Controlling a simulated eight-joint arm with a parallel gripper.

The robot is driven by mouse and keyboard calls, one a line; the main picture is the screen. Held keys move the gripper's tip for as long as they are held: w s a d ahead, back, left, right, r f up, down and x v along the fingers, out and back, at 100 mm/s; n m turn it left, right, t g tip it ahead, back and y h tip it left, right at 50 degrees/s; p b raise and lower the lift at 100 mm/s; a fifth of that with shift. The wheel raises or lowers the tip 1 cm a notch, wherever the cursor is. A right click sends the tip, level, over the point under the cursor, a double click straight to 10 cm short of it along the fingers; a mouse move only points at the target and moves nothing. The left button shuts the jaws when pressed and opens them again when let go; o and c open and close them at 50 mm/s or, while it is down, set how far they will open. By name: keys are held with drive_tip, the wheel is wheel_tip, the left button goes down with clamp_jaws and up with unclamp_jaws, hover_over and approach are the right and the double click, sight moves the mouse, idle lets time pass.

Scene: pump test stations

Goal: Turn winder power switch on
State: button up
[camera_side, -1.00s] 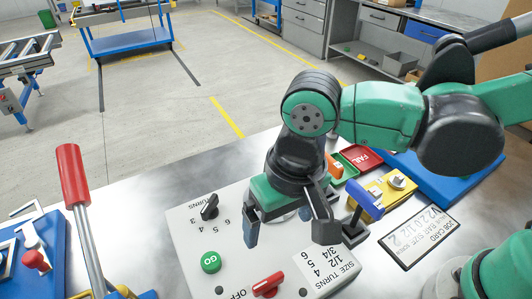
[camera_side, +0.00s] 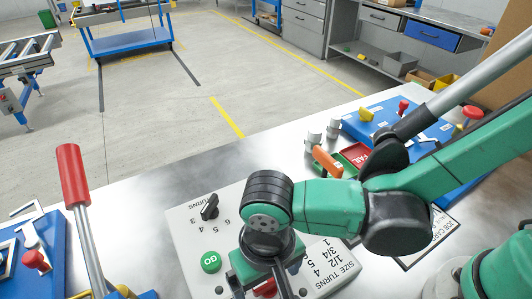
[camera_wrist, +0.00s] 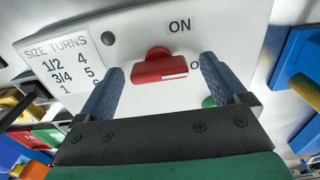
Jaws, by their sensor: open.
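The red power switch (camera_wrist: 158,66) sits on the white winder panel (camera_wrist: 230,22). Its white mark lies at the right end of the handle, toward a label that starts with "O" and is partly hidden by a finger. The "ON" label (camera_wrist: 180,26) is above the switch in the wrist view. My gripper (camera_wrist: 162,70) is open, with one blue finger on each side of the switch; I cannot tell whether they touch it. In the side view the switch (camera_side: 265,287) is mostly hidden under my gripper.
The panel also has a green GO button (camera_side: 211,262), a black turns dial (camera_side: 209,207) and a size-turns label (camera_side: 327,262). A lever with a red handle (camera_side: 73,174) stands at the left. An orange-handled part (camera_side: 327,162) and a red FAIL tray (camera_side: 362,155) lie behind my arm.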

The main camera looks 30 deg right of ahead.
drive_tip(key=shift+c, duration=0.2)
drive_tip(key=c, duration=1.2)
drive_tip(key=shift+c, duration=0.2)
drive_tip(key=n, duration=0.6)
drive_tip(key=shift+a, duration=0.1)
drive_tip(key=n, duration=0.5)
drive_tip(key=shift+s+n, duration=0.1)
drive_tip(key=shift+n, duration=0.3)
drive_tip(key=o, duration=1.3)
